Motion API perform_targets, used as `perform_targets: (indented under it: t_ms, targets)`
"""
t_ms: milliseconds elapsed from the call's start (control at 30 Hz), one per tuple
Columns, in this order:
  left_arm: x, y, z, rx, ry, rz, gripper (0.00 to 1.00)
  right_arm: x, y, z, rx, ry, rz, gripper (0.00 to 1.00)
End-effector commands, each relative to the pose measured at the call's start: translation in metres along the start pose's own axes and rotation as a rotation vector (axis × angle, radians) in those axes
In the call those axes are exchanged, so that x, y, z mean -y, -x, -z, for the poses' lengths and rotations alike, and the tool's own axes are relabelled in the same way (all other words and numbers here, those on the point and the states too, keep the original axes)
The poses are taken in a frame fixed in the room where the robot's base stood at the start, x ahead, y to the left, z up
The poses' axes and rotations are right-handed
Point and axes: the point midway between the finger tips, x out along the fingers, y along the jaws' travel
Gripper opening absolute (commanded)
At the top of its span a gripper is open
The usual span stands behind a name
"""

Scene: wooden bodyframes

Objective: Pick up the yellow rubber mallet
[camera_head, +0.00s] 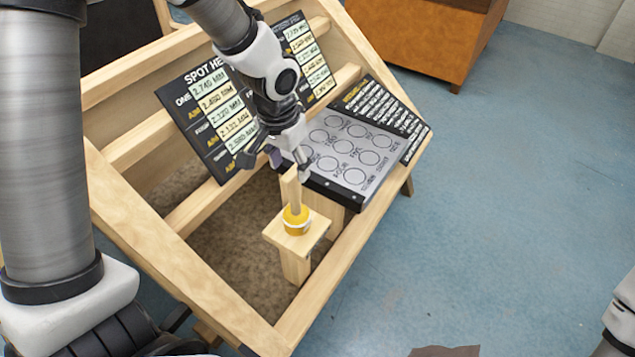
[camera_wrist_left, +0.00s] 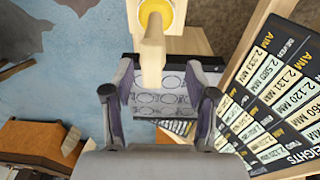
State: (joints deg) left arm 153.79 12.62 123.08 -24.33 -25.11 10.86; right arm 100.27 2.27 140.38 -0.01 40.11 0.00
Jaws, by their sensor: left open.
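The yellow rubber mallet stands head down, with its yellow head (camera_head: 296,219) on a small wooden post platform and its wooden handle (camera_head: 291,190) pointing up. My left gripper (camera_head: 290,167) is open just above the handle's upper end in the head view. In the left wrist view the yellow head (camera_wrist_left: 158,12) is at the top edge, and the handle (camera_wrist_left: 152,55) reaches down to between the two open fingertips (camera_wrist_left: 159,92). I see no grip on the handle. Whether a finger touches it, I cannot tell.
The mallet's platform (camera_head: 274,237) stands inside a slanted wooden frame (camera_head: 325,262). A grey panel with circles (camera_head: 348,150) lies just behind the mallet, and black printed boards (camera_head: 215,115) lean to its left. Blue floor (camera_head: 480,190) is clear to the right.

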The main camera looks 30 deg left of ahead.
Motion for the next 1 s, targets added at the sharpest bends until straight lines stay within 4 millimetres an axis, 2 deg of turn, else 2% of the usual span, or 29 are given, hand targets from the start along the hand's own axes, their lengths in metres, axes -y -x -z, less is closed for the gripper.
perform_targets:
  t_ms: [333, 400, 500, 667, 767, 833, 1000]
  targets:
    - [-0.004, -0.054, -0.004, 0.008, -0.002, -0.001, 0.57, 0.0, 0.015, 0.0, 0.0, 0.0, 0.0, 0.4]
    - [-0.004, -0.068, -0.003, 0.005, -0.002, -0.001, 0.57, 0.0, 0.012, 0.0, 0.0, 0.0, 0.0, 0.4]
    - [-0.004, -0.074, -0.003, 0.002, -0.001, -0.001, 0.57, 0.0, 0.012, 0.0, 0.0, 0.0, 0.0, 0.4]
    - [-0.004, -0.075, -0.003, 0.001, -0.001, -0.001, 0.57, 0.0, 0.012, 0.0, 0.0, 0.0, 0.0, 0.4]
    - [-0.004, -0.075, -0.003, 0.001, -0.001, -0.001, 0.25, 0.0, 0.012, 0.0, 0.0, 0.0, 0.0, 0.4]
    - [-0.004, -0.075, -0.003, 0.001, -0.001, -0.001, 0.0, 0.0, 0.012, 0.0, 0.0, 0.0, 0.0, 0.4]
    - [-0.004, -0.074, -0.003, 0.001, -0.001, -0.001, 0.0, 0.0, 0.012, 0.0, 0.0, 0.0, 0.0, 0.4]
